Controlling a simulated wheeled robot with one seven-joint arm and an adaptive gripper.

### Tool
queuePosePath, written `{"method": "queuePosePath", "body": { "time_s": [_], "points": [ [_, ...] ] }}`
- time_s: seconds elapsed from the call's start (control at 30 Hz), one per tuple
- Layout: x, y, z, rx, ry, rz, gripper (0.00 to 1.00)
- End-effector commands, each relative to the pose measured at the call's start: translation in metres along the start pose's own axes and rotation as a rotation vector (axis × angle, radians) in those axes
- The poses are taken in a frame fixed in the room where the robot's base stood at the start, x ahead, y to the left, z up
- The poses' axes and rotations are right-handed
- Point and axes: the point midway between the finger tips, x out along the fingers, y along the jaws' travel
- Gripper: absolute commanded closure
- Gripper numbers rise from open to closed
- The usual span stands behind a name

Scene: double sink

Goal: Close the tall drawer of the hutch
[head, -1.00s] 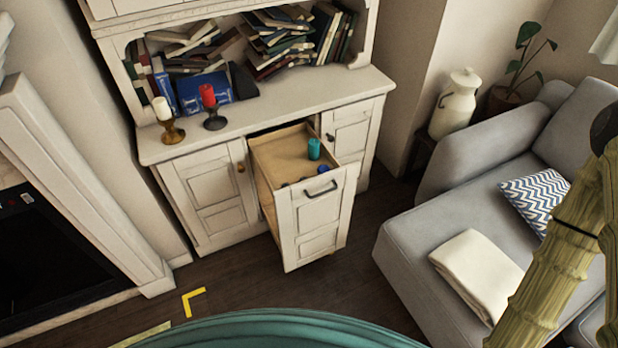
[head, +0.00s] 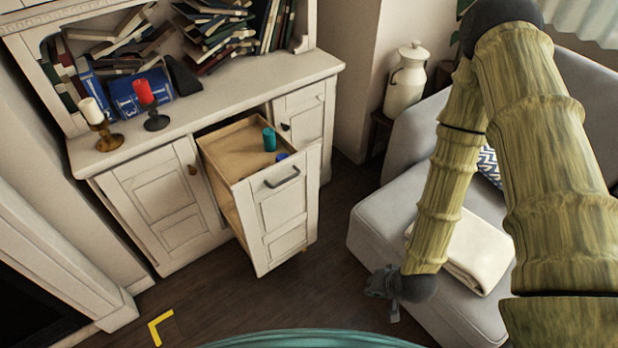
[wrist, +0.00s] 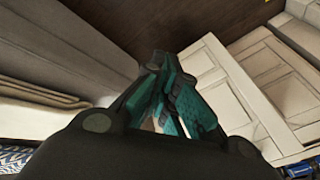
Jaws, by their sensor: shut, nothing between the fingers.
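The white hutch (head: 160,205) stands against the wall. Its tall drawer (head: 282,215) is pulled well out, with a dark bar handle (head: 283,177) on its front. A teal cylinder (head: 269,139) and a small blue item (head: 282,156) are inside the drawer. My gripper (head: 384,285) hangs low to the right of the drawer front, between it and the sofa, apart from both. In the wrist view, the teal fingers of my gripper (wrist: 172,105) are shut and empty. White panels of the hutch (wrist: 265,85) show to their right in that view.
A grey sofa (head: 372,222) with a folded cream blanket (head: 478,252) is on the right, close to my arm. Candlesticks with a white candle (head: 91,110) and a red candle (head: 145,93) stand on the hutch top. Dark floor (head: 215,290) in front of the drawer is clear.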

Motion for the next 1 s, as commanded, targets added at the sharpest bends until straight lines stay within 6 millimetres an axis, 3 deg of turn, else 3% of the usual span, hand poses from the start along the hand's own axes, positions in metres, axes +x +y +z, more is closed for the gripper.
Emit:
{"method": "queuePosePath", "body": {
  "time_s": [0.03, 0.1, 0.4, 0.67, 1.0],
  "points": [
    [0.021, -0.004, -0.010, 0.027, 0.031, -0.034, 1.00],
    [0.032, -0.014, -0.025, 0.066, 0.069, -0.081, 1.00],
    [0.066, -0.058, -0.091, 0.227, 0.205, -0.305, 1.00],
    [0.078, -0.094, -0.143, 0.354, 0.290, -0.524, 1.00],
    [0.070, -0.136, -0.202, 0.491, 0.345, -0.838, 1.00]
  ]
}}
